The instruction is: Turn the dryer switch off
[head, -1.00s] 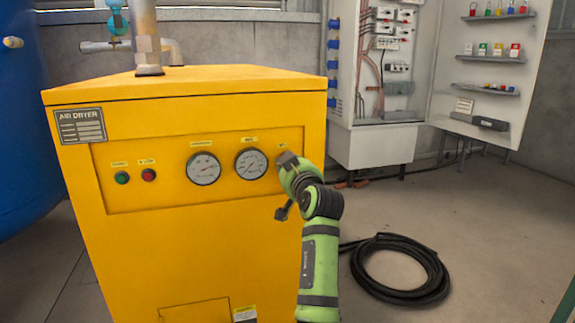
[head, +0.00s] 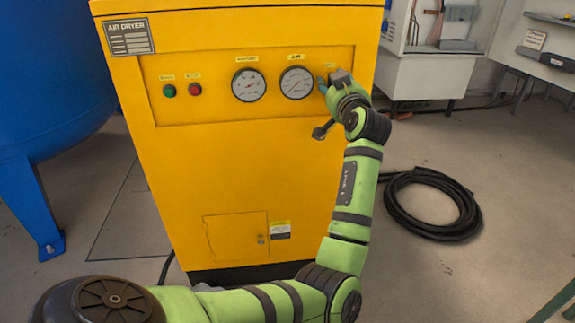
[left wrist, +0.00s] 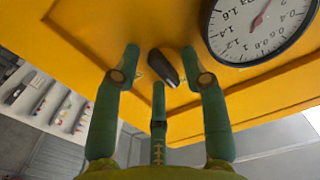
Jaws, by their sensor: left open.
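The yellow air dryer (head: 240,175) stands ahead of me with its control panel facing me. The dryer switch is a dark, elongated knob (left wrist: 168,70) on the panel, set at a slant in the left wrist view. In the head view it is hidden behind my left gripper (head: 330,86), which is at the panel's right end. In the left wrist view my left gripper (left wrist: 160,62) is open, with its green fingers spread around the knob. I cannot tell whether any finger touches it. My right gripper is not in view.
A round gauge (head: 297,82) sits just left of the switch, with another gauge (head: 249,85) beyond it. A green button (head: 169,91) and a red button (head: 195,90) are farther left. A blue tank (head: 50,90) stands at left; a coiled black hose (head: 435,232) lies at right.

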